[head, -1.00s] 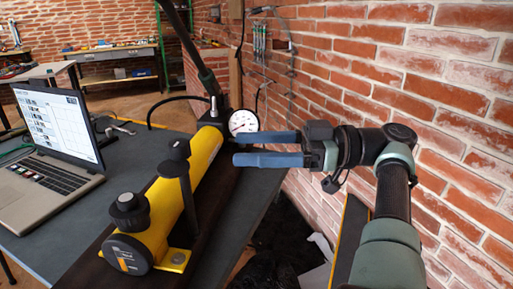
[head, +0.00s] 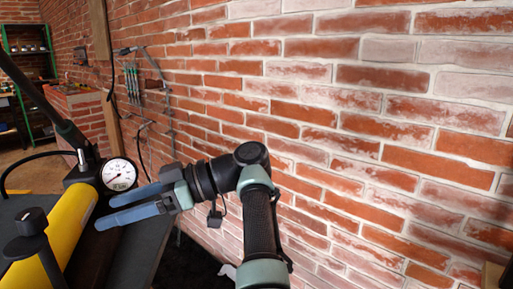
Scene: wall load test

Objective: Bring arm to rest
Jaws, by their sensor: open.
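My gripper (head: 124,207) is at the left of the head view, its two blue fingers apart and pointing left, with nothing between them. My arm reaches up from the bottom middle and bends at a dark joint in front of the brick wall. The fingertips show close to the right side of a yellow cylinder pump (head: 60,232) and just below its round white pressure gauge (head: 119,174). I cannot tell whether they touch the pump.
The pump lies on a dark table (head: 140,246) at the lower left. A black post with a knob (head: 32,222) stands at the pump. The red brick wall (head: 400,130) fills the right side. Tools (head: 132,85) hang on the wall behind. A green shelf (head: 28,50) stands far left.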

